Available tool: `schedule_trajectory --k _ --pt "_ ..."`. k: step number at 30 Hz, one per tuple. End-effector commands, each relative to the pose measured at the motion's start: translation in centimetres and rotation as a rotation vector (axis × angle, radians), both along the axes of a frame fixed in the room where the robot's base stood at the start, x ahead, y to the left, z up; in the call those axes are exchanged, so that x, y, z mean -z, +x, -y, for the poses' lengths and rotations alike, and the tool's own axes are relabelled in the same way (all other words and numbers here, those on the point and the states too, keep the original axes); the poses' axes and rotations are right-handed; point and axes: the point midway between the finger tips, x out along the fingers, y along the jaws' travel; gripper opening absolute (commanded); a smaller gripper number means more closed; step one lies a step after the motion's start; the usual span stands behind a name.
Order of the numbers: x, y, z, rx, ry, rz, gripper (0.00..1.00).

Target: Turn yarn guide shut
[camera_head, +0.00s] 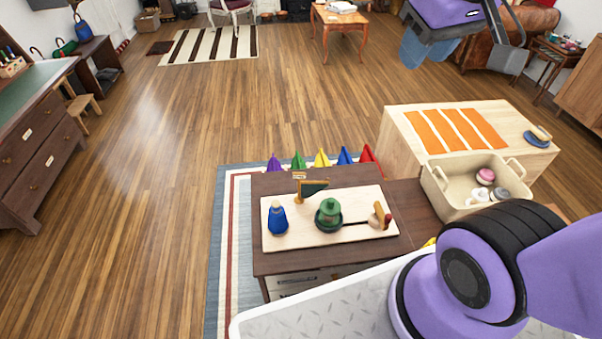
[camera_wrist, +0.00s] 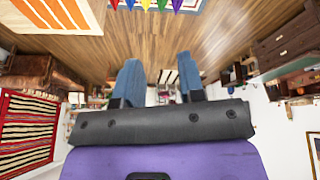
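A pale wooden board (camera_head: 345,234) lies on a small dark table in the head view. On it stand a blue bell-shaped piece (camera_head: 277,218), a green knobbed piece (camera_head: 329,211) on a dark round base, a dark green flag-like plate (camera_head: 314,187) by a wooden post, and a tan and red piece (camera_head: 380,216) at the right. I cannot tell for sure which is the yarn guide. My gripper (camera_head: 427,52) is raised at the upper right, far from the board. Its blue fingers, also in the wrist view (camera_wrist: 159,80), are apart and empty.
Several coloured cones (camera_head: 321,158) stand behind the dark table (camera_head: 264,264). At the right are a beige bin (camera_head: 452,206) with items and a wooden chest (camera_head: 398,149) with orange stripes. The wooden floor (camera_head: 140,200) at the left is open.

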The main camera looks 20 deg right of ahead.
Motion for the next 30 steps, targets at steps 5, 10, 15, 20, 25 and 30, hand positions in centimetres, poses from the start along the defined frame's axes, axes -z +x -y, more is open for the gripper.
schedule_trajectory --k 5,10,15,20,25,30 --pt "1.2 4.2 -0.7 -0.092 -0.084 -0.095 0.36" --pt "3.0 8.0 -1.5 -0.189 -0.157 -0.177 0.36" --pt "5.3 11.7 -2.6 -0.292 -0.222 -0.257 0.36" --pt "8.2 15.0 -3.9 -0.395 -0.276 -0.331 0.36" --pt "11.9 18.2 -5.5 -0.508 -0.324 -0.406 0.36" --pt "16.2 21.0 -7.3 -0.626 -0.362 -0.477 0.36"
